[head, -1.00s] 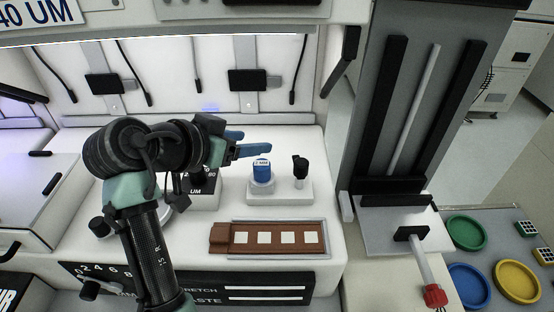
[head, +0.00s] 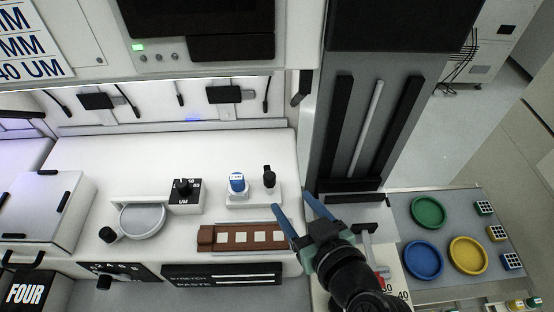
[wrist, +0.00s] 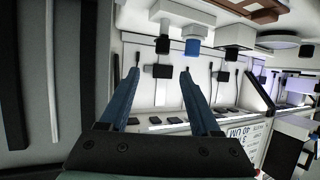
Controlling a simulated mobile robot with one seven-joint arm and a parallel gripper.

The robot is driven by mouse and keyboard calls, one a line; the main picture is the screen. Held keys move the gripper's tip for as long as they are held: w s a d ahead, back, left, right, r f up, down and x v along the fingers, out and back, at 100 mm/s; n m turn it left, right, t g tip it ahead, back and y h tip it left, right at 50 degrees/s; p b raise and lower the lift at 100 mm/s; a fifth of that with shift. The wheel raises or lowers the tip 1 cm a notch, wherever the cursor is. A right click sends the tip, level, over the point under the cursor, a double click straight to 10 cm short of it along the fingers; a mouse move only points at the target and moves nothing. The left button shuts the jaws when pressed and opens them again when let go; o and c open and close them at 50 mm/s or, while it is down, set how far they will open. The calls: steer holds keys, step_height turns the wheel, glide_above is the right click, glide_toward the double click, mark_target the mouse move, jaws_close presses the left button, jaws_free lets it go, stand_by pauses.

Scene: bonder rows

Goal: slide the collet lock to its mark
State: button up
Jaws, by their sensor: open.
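My gripper (head: 294,206) is open and empty, above the right end of the white bench; its two blue fingers are apart, and also show in the wrist view (wrist: 160,74). No part is clearly labelled as the collet lock. A white stand (head: 252,201) holds a blue-capped piece (head: 237,182) and a black knobbed piece (head: 269,177), left of and beyond my fingers. Both pieces also show near the top of the wrist view, blue (wrist: 192,47) and black (wrist: 163,45). A black bar (head: 366,228) with a red-ended lever (head: 381,275) is right of my gripper, partly hidden by my arm.
A brown strip with white squares (head: 206,238) lies left of my gripper. A black dial box (head: 187,194) and a round grey dish (head: 142,219) stand farther left. Green (head: 429,212), blue (head: 424,259) and yellow (head: 468,255) dishes sit on the right-hand table. A dark column (head: 365,130) rises behind.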

mark_target(272, 180)
steer(key=p+x, duration=0.1)
steer(key=x, duration=0.5)
steer(key=p+x, duration=0.2)
steer(key=x, duration=0.4)
steer(key=shift+w+a+f, duration=0.1)
steer(key=shift+a+f, duration=0.15)
steer(key=shift+a, duration=0.1)
jaws_close()
